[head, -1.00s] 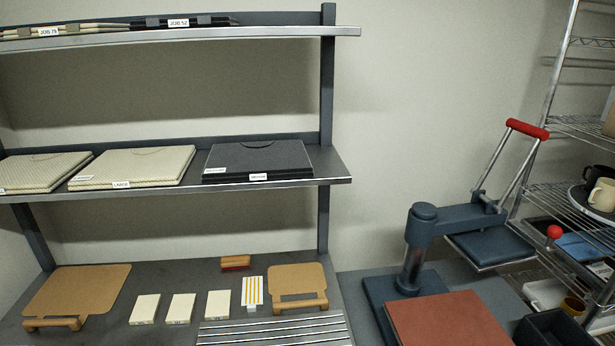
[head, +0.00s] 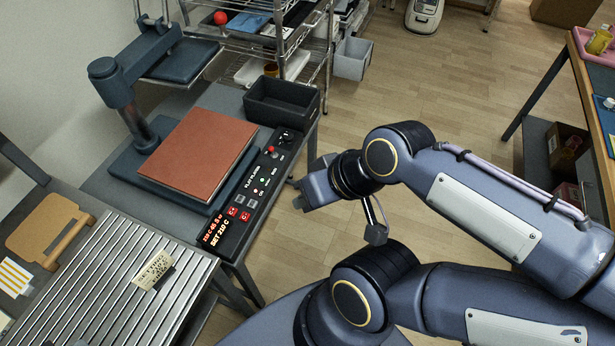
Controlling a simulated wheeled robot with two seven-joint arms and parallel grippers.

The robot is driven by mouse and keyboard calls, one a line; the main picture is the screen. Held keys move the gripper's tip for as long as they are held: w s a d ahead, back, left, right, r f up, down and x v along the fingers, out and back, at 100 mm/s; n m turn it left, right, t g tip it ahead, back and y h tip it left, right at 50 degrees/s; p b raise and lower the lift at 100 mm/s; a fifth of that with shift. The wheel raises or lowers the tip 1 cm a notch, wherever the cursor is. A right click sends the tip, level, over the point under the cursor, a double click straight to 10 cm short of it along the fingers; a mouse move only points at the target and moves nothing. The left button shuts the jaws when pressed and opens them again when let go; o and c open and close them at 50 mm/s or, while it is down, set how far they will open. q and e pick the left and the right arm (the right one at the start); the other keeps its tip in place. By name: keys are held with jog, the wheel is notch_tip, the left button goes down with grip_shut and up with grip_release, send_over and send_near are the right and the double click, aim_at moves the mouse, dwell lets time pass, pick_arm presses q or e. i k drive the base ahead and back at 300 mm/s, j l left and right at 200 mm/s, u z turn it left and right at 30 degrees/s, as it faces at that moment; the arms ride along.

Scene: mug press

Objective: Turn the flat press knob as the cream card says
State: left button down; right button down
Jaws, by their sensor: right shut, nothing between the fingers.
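The flat press's black control panel (head: 243,200) runs along the right side of the press. A dark round knob (head: 285,137) sits at its far end, near a red button. The lit display (head: 214,232) appears to show a set value of 210 C, with small figures above it. The cream card (head: 153,270) lies on the slatted metal top at lower left; its handwriting is too small to read surely. My right gripper (head: 304,192) is shut and empty, to the right of the panel and apart from it. My left gripper is not in view.
The press has a reddish-brown pad (head: 199,152) on its bed and a swung-aside upper plate (head: 186,61). A black open bin (head: 283,104) stands just beyond the knob. A wire rack (head: 262,30) is behind. Open wooden floor (head: 455,95) lies to the right.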

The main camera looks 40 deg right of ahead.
aim_at(288, 137)
jog(key=k+j+z, duration=0.1)
jog(key=z, duration=0.75)
jog(key=i, duration=0.1)
jog(key=k+l+u, duration=0.1)
jog(key=u, duration=0.35)
jog(key=l+u, duration=0.1)
jog(key=u, duration=0.35)
jog(key=k+u, duration=0.15)
jog(key=u, duration=0.25)
jog(key=i+l+z, duration=0.1)
jog(key=l, duration=0.2)
jog(key=i+l, duration=0.15)
jog(key=l, duration=0.15)
jog(key=i+l+z, duration=0.15)
jog(key=l, duration=0.15)
